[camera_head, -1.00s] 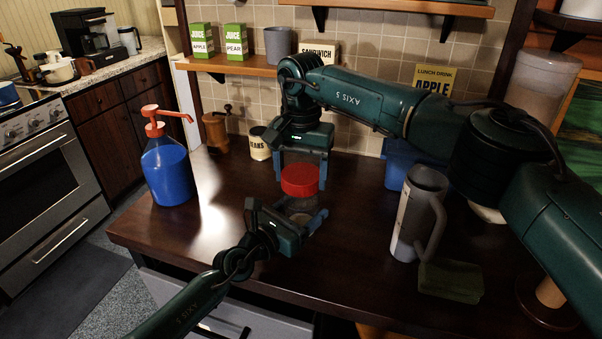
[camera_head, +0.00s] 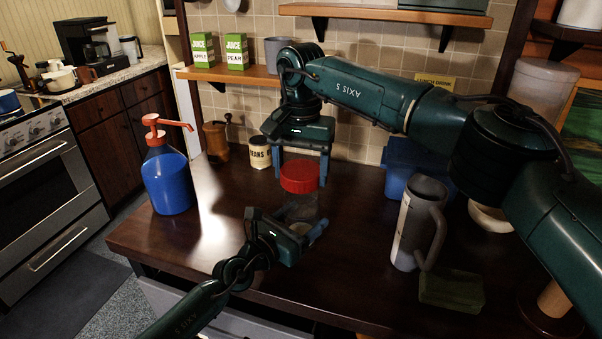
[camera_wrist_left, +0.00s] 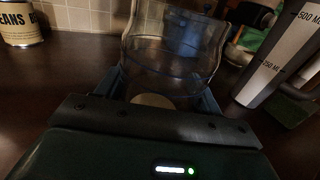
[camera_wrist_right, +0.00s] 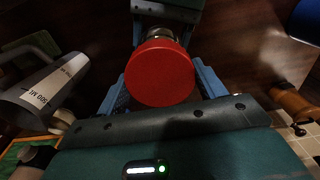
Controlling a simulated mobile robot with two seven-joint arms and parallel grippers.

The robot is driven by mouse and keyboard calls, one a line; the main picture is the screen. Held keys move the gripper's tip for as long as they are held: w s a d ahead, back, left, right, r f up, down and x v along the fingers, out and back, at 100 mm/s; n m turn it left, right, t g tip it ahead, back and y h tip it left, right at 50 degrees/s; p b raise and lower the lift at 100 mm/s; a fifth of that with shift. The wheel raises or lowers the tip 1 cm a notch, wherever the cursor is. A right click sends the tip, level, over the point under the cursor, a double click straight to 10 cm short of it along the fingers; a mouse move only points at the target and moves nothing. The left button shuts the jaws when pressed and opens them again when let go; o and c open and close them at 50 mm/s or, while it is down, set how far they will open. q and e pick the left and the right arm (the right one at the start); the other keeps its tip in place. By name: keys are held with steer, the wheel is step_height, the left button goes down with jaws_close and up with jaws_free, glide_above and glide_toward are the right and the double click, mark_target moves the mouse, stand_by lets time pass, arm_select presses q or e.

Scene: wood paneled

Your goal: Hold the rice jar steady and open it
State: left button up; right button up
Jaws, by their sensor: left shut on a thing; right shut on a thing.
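The rice jar is a clear jar (camera_head: 302,208) with a red lid (camera_head: 300,178), upright on the dark wooden counter. My left gripper (camera_head: 306,234) is shut around the lower part of the clear body. In the left wrist view the clear jar (camera_wrist_left: 172,62) stands between its fingers. My right gripper (camera_head: 300,170) comes from above and is shut on the red lid, with a finger on either side. In the right wrist view the lid (camera_wrist_right: 159,73) fills the space between the fingers. I cannot tell whether the lid is loosened.
A grey measuring jug (camera_head: 414,228) and a green sponge (camera_head: 451,291) stand right of the jar. A blue bin (camera_head: 402,158) is behind. A blue pump bottle (camera_head: 168,182), a grinder (camera_head: 215,140) and a beans can (camera_head: 259,153) are to the left.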

step_height(320, 180, up, 3)
steer(key=shift+f, duration=0.1)
arm_select(q)
steer(key=o, duration=2)
steer(key=shift+c, duration=0.2)
steer(key=shift+a, duration=0.1)
